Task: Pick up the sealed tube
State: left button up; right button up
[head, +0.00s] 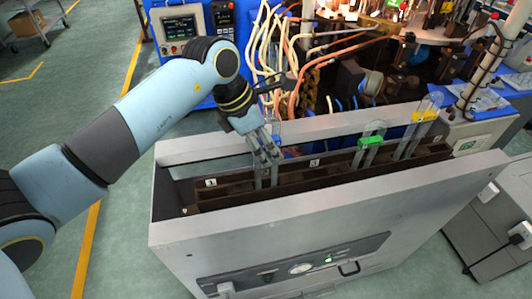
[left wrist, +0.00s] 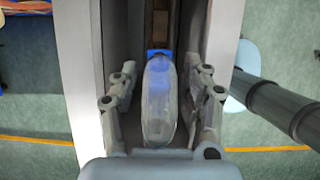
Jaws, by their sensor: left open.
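My left gripper (head: 266,150) is over the left end of the rack (head: 315,181) in the grey trough. The left wrist view shows its open fingers (left wrist: 160,85) on either side of a clear rounded tube (left wrist: 160,110) with a blue band. Gaps show between the tube and the fingers. In the head view the gripper largely hides this tube. A tube with a green band (head: 371,141) stands near the rack's middle. One with a yellow band (head: 424,116) stands toward its right end. I cannot tell from these views which tube is sealed. My right gripper is not in view.
The trough's grey front wall (head: 340,200) and back wall border the rack closely. Behind it are cables (head: 290,60) and machinery, with a blue control cabinet (head: 190,30) at the back left. A grey box (head: 490,225) stands at the right.

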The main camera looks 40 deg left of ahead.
pick_arm(q)
jog(key=shift+w+f, duration=0.1)
jog(key=shift+w, duration=0.05)
grip_shut()
dwell(0.4)
